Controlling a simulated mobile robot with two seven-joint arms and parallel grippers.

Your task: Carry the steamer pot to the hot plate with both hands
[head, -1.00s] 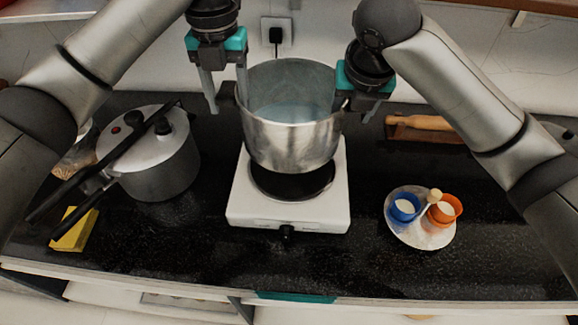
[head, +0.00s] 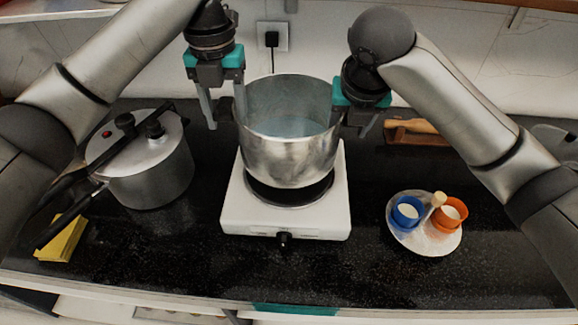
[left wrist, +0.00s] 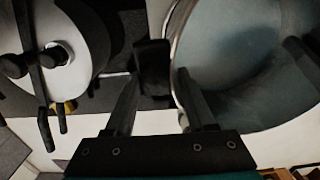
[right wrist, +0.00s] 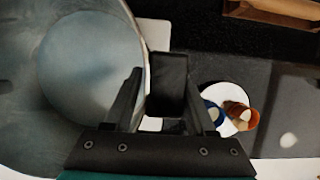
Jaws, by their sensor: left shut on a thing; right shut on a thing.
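The steamer pot (head: 290,160), a silver metal pot with bluish-grey inside, is upright over the white hot plate (head: 235,219). Its base is over the black burner disc (head: 290,202), whose front part shows; I cannot tell whether they touch. My left gripper (head: 226,116) is shut on the pot's left dark handle (left wrist: 152,65), seen between its fingers in the left wrist view. My right gripper (head: 352,122) is shut on the right dark handle (right wrist: 168,85), seen in the right wrist view. The far side of the burner is hidden by the pot.
A pressure cooker (head: 150,180) with long black handles stands left of the hot plate, near a yellow sponge (head: 62,238). A white plate (head: 425,240) with blue and orange cups is at the right. A wooden rolling pin (head: 412,126) lies behind it. The front counter is clear.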

